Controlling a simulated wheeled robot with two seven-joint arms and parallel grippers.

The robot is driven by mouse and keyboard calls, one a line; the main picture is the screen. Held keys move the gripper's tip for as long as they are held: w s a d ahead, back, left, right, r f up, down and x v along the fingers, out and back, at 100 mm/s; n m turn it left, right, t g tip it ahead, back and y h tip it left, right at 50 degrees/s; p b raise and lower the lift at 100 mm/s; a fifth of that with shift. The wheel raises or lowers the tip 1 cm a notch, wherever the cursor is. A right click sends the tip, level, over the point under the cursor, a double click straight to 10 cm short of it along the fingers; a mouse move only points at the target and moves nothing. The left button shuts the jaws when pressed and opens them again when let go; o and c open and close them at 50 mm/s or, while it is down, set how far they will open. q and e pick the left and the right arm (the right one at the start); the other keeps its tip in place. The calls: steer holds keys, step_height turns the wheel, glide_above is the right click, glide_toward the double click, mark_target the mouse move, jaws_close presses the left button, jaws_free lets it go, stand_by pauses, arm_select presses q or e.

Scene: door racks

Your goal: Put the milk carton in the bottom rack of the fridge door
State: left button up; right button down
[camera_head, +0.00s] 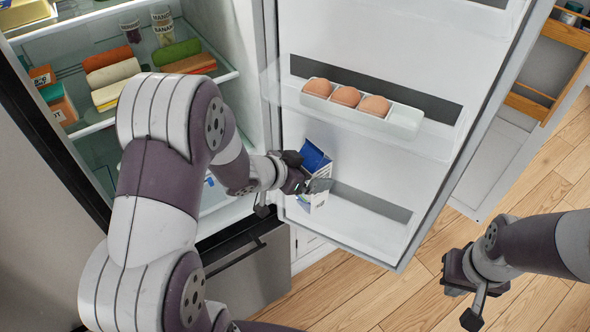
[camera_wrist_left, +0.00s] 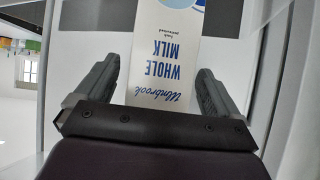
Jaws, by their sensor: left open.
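The milk carton (camera_head: 314,163), white with a blue top, is at the lower part of the open fridge door, by the bottom rack (camera_head: 375,238). It also shows in the left wrist view (camera_wrist_left: 168,50), its "Whole Milk" label upside down in the picture. My left gripper (camera_head: 292,183) is open with the carton between or just beyond its fingers; in the wrist view a gap shows beside each finger (camera_wrist_left: 150,90). I cannot tell whether the carton's base rests on the rack. My right gripper (camera_head: 478,300) is away from the door, over the floor, and its jaw opening is unclear.
The fridge door (camera_head: 340,30) stands open. Its upper rack holds a white egg tray (camera_head: 405,122) with three eggs. Fridge shelves (camera_head: 90,125) with packaged food are at left. A wooden rack (camera_head: 540,100) stands at right. Open floor (camera_head: 430,280) lies below the door.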

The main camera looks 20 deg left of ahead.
arm_select(q)
steer(key=s+a+r+n+y, duration=0.2)
steer(key=s+a+r+y, duration=0.25)
steer(key=s+a, duration=0.2)
steer(key=s+d+f+n+g, duration=0.1)
steer(key=s+n+g, duration=0.1)
steer(key=s+g, duration=0.2)
steer(key=s+d+f+n+g+y, duration=0.1)
steer(key=s+g, duration=0.3)
steer(key=s, duration=0.4)
steer(key=shift+d+f+n, duration=0.55)
steer(key=shift+n, duration=0.05)
